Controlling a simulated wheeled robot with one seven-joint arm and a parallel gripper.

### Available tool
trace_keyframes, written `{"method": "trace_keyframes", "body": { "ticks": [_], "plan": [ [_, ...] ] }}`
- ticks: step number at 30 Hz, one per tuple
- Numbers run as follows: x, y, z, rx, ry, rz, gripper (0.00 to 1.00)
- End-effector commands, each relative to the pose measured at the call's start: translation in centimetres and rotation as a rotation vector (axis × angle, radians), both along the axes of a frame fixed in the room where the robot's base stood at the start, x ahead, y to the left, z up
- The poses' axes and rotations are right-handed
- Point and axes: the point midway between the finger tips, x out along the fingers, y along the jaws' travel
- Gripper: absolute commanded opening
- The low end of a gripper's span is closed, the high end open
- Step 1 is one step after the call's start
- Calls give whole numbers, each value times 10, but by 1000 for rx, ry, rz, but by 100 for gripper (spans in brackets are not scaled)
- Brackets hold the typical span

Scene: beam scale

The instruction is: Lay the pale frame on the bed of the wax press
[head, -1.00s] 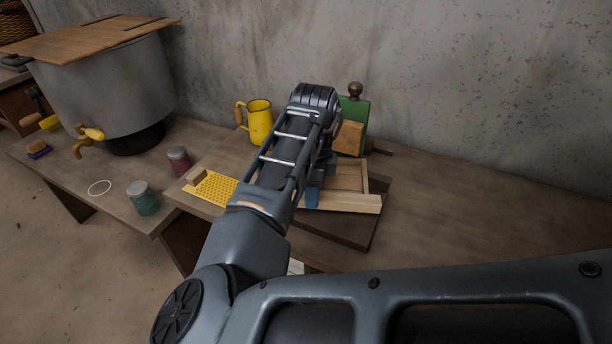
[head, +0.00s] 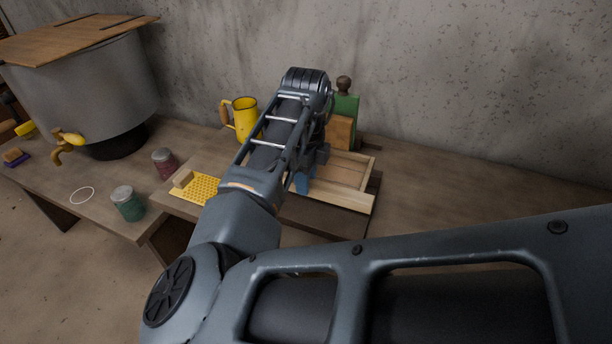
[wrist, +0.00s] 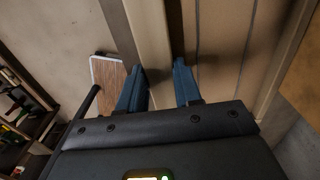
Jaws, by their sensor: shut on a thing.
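The pale frame (head: 357,200) is a light wooden rectangle with an inner board or slats. In the head view it is over a dark, low board (head: 345,226) beside the wall. My gripper (wrist: 158,72) is shut on one rail of the frame, which also shows in the wrist view (wrist: 150,35) between the blue fingers. In the head view my arm hides most of the gripper and the frame's left part. I cannot tell whether the frame touches the dark board. A green upright body with a dark knob (head: 346,108), perhaps the wax press, stands just behind the frame.
A yellow perforated sheet (head: 204,190) lies left of my arm. A yellow jug (head: 244,118), a red jar (head: 165,163), a green jar (head: 128,204) and a large grey pot (head: 85,95) stand further left. The bench (head: 450,185) to the right is clear.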

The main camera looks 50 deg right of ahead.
Motion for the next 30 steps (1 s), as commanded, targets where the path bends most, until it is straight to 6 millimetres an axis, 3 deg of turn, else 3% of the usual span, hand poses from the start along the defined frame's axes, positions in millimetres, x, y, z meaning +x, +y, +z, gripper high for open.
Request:
{"method": "trace_keyframes", "body": {
  "ticks": [18,30],
  "plan": [
    [0,0,-64,0,0,1,0],
    [0,0,-74,0,-1,1,0]
  ]
}}
